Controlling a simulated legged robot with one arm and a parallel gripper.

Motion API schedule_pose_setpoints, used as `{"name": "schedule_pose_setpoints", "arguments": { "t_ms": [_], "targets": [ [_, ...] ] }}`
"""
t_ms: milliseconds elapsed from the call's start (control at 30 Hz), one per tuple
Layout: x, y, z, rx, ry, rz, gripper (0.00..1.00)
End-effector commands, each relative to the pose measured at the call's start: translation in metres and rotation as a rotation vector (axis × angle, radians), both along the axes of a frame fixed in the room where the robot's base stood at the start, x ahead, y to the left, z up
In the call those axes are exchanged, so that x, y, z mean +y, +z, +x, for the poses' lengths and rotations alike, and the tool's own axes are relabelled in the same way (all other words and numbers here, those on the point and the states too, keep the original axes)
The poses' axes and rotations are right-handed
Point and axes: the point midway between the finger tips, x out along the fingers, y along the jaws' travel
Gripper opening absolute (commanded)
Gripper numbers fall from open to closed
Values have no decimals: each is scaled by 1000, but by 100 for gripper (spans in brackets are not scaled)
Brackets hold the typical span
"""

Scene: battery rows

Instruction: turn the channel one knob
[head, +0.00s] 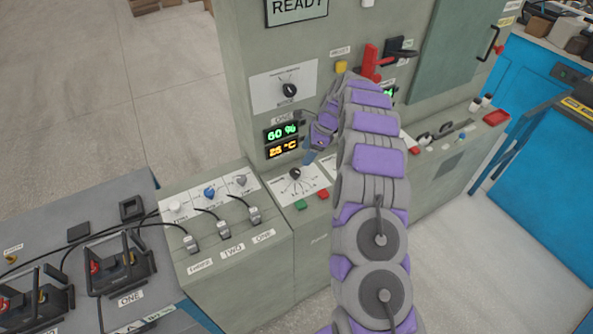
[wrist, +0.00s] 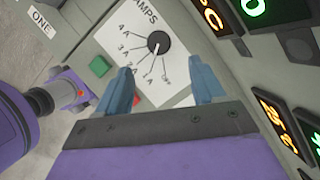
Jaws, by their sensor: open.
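The channel one knob (head: 295,173) is black and round. It sits on a white dial plate below the ONE displays (head: 282,141), which read 60 % and 25 °C. In the wrist view the knob (wrist: 158,43) lies just beyond and between my fingertips, with marks from OFF to 4 A around it. Which mark it points to is too small to tell. My gripper (wrist: 161,76) is open and empty, with blue fingers apart and not visibly touching the knob. In the head view my gripper (head: 311,156) is small, just right of the knob, and partly hidden by my arm.
A green button (head: 300,204) and a red button (head: 323,195) sit in front of the dial. Another black knob (head: 289,90) is on the upright panel above. Cable plugs (head: 223,229) stand to the left. A red lever (head: 370,62) is behind my arm.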

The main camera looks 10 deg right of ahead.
Motion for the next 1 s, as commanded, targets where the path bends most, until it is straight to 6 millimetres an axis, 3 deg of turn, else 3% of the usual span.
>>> {"name": "schedule_pose_setpoints", "arguments": {
  "t_ms": [200,500,933,1000],
  "targets": [
    [18,-44,2,5,3,0,68],
    [33,-82,5,4,3,1,68],
    [37,-90,6,2,2,0,68],
    [37,-90,7,2,2,0,63]
  ]
}}
